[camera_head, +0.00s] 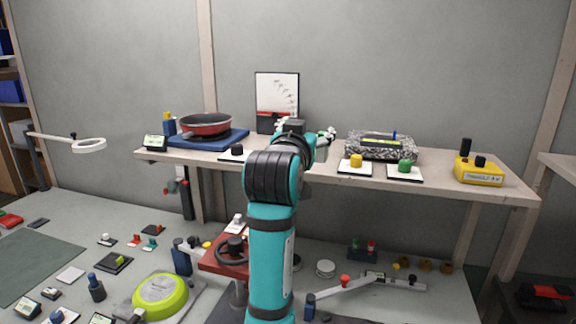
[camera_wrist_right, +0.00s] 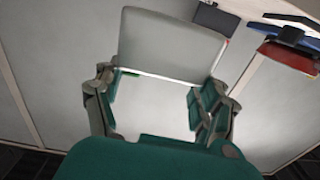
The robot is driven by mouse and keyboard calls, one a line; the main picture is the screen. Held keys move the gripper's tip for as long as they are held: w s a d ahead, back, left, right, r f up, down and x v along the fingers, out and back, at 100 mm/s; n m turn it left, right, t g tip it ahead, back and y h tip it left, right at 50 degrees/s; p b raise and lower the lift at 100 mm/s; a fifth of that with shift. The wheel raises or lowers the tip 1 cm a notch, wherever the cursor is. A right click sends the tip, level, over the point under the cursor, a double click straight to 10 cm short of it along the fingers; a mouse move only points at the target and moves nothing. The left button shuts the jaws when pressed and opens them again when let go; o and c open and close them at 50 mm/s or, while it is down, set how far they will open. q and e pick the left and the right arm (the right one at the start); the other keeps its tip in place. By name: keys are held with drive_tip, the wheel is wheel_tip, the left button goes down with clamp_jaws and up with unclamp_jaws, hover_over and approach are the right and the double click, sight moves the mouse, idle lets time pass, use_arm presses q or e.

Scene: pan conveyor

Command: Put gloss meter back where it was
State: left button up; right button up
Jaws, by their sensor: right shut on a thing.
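My right gripper (camera_head: 306,134) is over the raised shelf (camera_head: 455,183), near its middle, with my teal arm in front of it. In the right wrist view, its fingers (camera_wrist_right: 160,84) are on either side of a pale grey, box-shaped thing, which I take to be the gloss meter (camera_wrist_right: 172,42). The gripper is shut on it. In the head view, my arm and gripper mostly hide the gloss meter; whether it touches the shelf cannot be told. My left gripper is not in view.
On the shelf, a red pan (camera_head: 206,125) on a blue mat and a white panel (camera_head: 277,92) stand left of my gripper. White pads with yellow (camera_head: 356,161) and green (camera_head: 404,166) knobs, a speckled block (camera_head: 380,147) and a yellow box (camera_head: 478,173) stand right. The lower bench (camera_head: 60,230) is cluttered.

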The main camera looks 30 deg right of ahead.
drive_tip(key=shift+w+a, duration=0.15)
drive_tip(key=w+d+p, duration=0.1)
drive_tip(key=w, duration=0.3)
drive_tip(key=w+d+p, duration=0.2)
drive_tip(key=w, duration=0.3)
drive_tip(key=w+d+f+p, duration=0.1)
drive_tip(key=w+d, duration=0.1)
drive_tip(key=w, duration=0.2)
drive_tip(key=shift+w+d+f+p, duration=0.1)
drive_tip(key=shift+w+d+p, duration=0.1)
drive_tip(key=shift+w+p, duration=0.15)
drive_tip(key=shift+w+d, duration=0.15)
wheel_tip(320, 180, down, 3)
drive_tip(key=shift+r+p, duration=0.1)
drive_tip(key=shift+p, duration=0.65)
drive_tip(key=shift+f, duration=0.4)
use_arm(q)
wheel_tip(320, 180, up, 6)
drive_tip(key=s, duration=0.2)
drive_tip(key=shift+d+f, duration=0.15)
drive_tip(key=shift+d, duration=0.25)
use_arm(e)
drive_tip(key=shift+f, duration=0.1)
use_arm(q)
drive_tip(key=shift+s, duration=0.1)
